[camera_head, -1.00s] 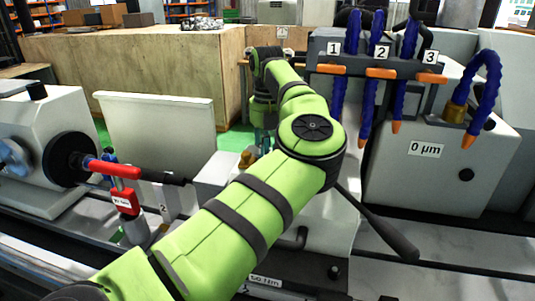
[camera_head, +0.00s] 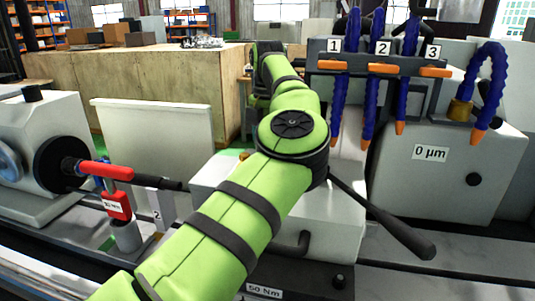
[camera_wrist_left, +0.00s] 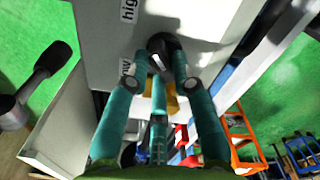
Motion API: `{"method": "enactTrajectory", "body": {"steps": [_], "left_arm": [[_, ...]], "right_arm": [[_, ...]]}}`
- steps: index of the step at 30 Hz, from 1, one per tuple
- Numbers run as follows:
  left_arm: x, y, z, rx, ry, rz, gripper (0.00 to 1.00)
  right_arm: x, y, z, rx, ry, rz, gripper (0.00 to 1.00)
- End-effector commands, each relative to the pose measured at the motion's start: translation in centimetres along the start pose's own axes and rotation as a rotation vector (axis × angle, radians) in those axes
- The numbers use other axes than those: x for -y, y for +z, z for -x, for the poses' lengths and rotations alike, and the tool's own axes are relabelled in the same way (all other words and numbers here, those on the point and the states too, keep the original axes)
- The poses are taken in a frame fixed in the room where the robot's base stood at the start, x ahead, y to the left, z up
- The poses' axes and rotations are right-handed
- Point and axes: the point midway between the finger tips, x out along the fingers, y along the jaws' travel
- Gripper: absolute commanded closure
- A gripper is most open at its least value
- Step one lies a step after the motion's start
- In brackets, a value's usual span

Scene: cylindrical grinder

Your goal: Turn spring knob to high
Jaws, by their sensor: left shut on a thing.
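The spring knob (camera_wrist_left: 164,44) is dark and round, on a white-grey housing (camera_wrist_left: 197,30) in the left wrist view. Beside it are two labels: "high" (camera_wrist_left: 128,10), cut off by the top edge, and a partly covered one (camera_wrist_left: 125,68) ending in "w". The knob's pointer direction is hard to tell. In the head view my green left arm hides the gripper and knob. My right gripper is in neither view.
A black lever (camera_head: 385,222) slants down right of my arm. Blue coolant hoses (camera_head: 354,40) with orange nozzles hang at the upper right.

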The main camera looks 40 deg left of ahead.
Motion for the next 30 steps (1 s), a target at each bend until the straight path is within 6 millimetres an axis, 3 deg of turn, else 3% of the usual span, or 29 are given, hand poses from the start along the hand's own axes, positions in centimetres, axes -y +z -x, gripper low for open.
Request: {"method": "enactTrajectory", "body": {"steps": [17,18,19,30], "left_arm": [[0.02,0.11,0.06,0.002,0.001,-0.036,1.00],[0.02,0.11,0.06,0.002,0.001,-0.036,0.63],[0.02,0.11,0.06,0.002,0.001,-0.036,0.51],[0.01,0.06,0.24,0.001,0.000,-0.033,0.51]], "right_arm": [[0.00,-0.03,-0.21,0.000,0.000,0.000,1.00],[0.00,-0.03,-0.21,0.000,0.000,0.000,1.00],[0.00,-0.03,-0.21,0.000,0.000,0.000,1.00],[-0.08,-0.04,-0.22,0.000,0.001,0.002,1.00]]}}
